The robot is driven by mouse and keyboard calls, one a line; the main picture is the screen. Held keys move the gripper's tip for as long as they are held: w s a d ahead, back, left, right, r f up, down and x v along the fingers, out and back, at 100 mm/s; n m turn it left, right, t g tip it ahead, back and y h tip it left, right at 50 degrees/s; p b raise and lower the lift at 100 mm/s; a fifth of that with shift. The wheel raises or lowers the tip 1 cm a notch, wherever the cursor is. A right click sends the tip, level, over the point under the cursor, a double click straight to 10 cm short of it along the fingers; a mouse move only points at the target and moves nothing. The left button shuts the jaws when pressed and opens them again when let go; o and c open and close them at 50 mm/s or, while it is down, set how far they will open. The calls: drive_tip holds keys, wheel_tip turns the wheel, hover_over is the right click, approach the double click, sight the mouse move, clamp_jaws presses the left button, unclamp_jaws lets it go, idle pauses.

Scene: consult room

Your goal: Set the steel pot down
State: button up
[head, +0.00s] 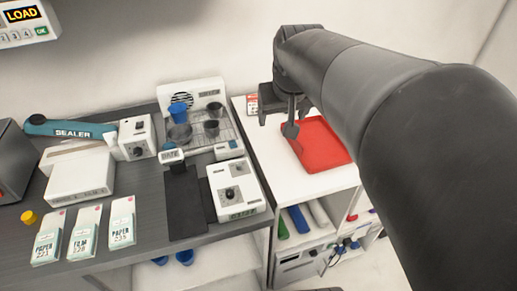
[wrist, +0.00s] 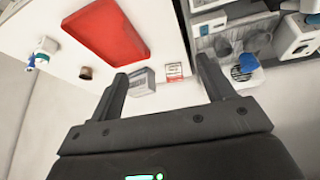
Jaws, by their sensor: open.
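My gripper (head: 277,120) is open, above the white cabinet top beside the red tray (head: 322,143). In the wrist view its two fingers stand wide apart with nothing held between them (wrist: 162,70). No pot is in my grasp. Several grey metal vessels stand on the wire rack of the white bench unit, left of my gripper: a wider one (head: 180,132) and smaller ones (head: 214,108). Two grey vessels also show in the wrist view (wrist: 224,46). I cannot tell which of them is the steel pot.
The wrist view shows a small box (wrist: 141,82), a red-and-white packet (wrist: 174,72) and a brown jar (wrist: 86,73) on the white top. A sealer (head: 70,128) and paper boxes (head: 122,220) crowd the dark bench.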

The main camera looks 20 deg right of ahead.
drive_tip(key=s+a+f, duration=0.2)
drive_tip(key=s+a, duration=0.1)
drive_tip(key=s, duration=0.3)
drive_tip(key=s+a+f+n+y, duration=0.1)
drive_tip(key=s+a+f, duration=0.2)
drive_tip(key=s, duration=0.3)
drive_tip(key=shift+s+a+t, duration=0.3)
drive_tip(key=shift+s, duration=0.1)
